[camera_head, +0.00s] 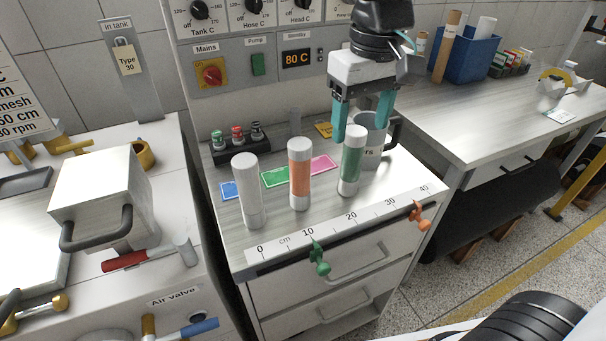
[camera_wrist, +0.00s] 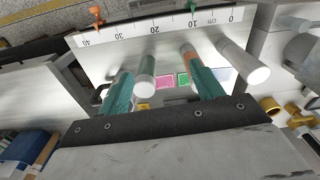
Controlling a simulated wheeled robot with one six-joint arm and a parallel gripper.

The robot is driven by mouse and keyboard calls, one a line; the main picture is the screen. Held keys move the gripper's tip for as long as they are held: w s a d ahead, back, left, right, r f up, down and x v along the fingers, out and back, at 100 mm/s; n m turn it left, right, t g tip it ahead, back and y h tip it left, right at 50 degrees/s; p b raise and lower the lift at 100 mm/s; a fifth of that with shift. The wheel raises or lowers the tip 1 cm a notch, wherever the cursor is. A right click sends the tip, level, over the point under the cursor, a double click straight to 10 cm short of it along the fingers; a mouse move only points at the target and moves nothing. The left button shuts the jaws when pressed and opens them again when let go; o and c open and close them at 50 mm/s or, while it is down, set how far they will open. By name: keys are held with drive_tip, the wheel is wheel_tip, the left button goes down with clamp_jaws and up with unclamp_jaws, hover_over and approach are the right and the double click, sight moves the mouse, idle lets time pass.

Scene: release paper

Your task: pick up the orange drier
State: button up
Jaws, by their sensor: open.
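The orange drier (camera_head: 299,175) is an upright clear tube with orange filling and pale caps. It stands on the bench between a white tube (camera_head: 248,190) and a green tube (camera_head: 352,162). My gripper (camera_head: 361,130) is open, with teal fingers pointing down, above and behind the green tube, to the right of the orange drier. In the wrist view the green tube (camera_wrist: 145,75) shows between the fingers. There the orange drier (camera_wrist: 185,48) is partly hidden behind the right finger of my gripper (camera_wrist: 158,70).
A grey mug (camera_head: 370,145) stands close behind the green tube, under my gripper. Blue, green and pink cards (camera_head: 274,178) lie behind the tubes. A ruler strip (camera_head: 345,222) runs along the front edge. A rack of small vials (camera_head: 238,145) stands at the back left.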

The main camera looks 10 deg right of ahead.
drive_tip(key=n, duration=0.2)
hover_over(300, 143)
drive_tip(key=shift+f, duration=0.8)
drive_tip(key=shift+w+a+f, duration=0.1)
drive_tip(key=shift+a+f, duration=0.1)
drive_tip(key=shift+f, duration=0.15)
drive_tip(key=f, duration=0.7)
drive_tip(key=shift+d, duration=0.2)
clamp_jaws()
drive_tip(key=shift+r, duration=0.1)
